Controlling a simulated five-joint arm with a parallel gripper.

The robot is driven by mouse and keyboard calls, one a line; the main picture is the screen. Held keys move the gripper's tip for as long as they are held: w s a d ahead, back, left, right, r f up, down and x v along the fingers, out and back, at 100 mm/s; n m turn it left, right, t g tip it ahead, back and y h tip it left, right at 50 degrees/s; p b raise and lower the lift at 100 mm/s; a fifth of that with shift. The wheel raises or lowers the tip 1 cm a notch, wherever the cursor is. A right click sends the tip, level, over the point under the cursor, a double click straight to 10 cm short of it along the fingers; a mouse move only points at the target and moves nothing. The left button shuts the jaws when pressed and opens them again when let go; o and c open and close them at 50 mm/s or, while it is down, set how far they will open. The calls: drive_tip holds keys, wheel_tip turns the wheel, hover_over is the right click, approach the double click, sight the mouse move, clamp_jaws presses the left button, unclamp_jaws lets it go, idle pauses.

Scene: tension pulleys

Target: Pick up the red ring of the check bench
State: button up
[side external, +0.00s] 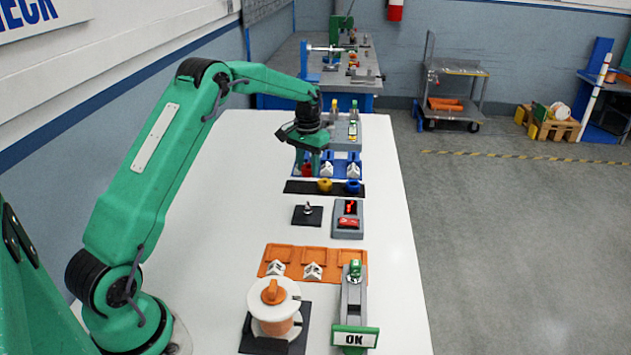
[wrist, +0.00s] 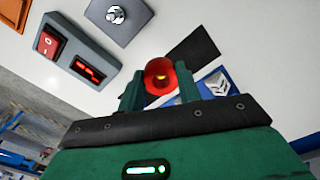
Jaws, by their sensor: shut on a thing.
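The red ring (wrist: 158,77) is between the two fingers of my gripper (wrist: 160,92) in the wrist view. A small yellow spot shows in its middle. In the side view the red ring (side external: 307,170) is partly hidden by the green fingers of my gripper (side external: 308,164). It shows just behind the left part of the black strip (side external: 298,187), in front of the blue tray's left end. I cannot tell how high it is above the surface. A yellow ring (side external: 325,185) and a blue ring (side external: 353,187) sit on the strip.
The blue tray (side external: 341,156) holds white angled blocks. In front are a black plate with a metal peg (side external: 307,210) and a grey switch box (side external: 347,230).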

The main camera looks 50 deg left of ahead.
drive_tip(key=shift+s+d+r, duration=0.1)
drive_tip(key=shift+d+r, duration=0.4)
drive_tip(key=shift+d, duration=0.35)
drive_tip(key=shift+s+d+r, duration=0.1)
drive_tip(key=shift+d+r, duration=0.4)
drive_tip(key=shift+d, duration=0.3)
drive_tip(key=shift+d+r, duration=0.5)
drive_tip(key=shift+d, duration=0.35)
drive_tip(key=shift+r, duration=0.15)
drive_tip(key=shift+r, duration=2.35)
drive_tip(key=shift+s+f, duration=0.1)
drive_tip(key=shift+s+d+f, duration=0.3)
drive_tip(key=shift+s+f, duration=0.45)
drive_tip(key=shift+s, duration=0.1)
drive_tip(key=shift+s+d+f, duration=0.25)
drive_tip(key=shift+s+f, duration=0.55)
drive_tip(key=shift+s, duration=0.1)
drive_tip(key=shift+s+d+f, duration=0.3)
drive_tip(key=shift+s+f, duration=0.45)
drive_tip(key=shift+s, duration=0.1)
drive_tip(key=shift+f, duration=0.2)
drive_tip(key=shift+f, duration=2.15)
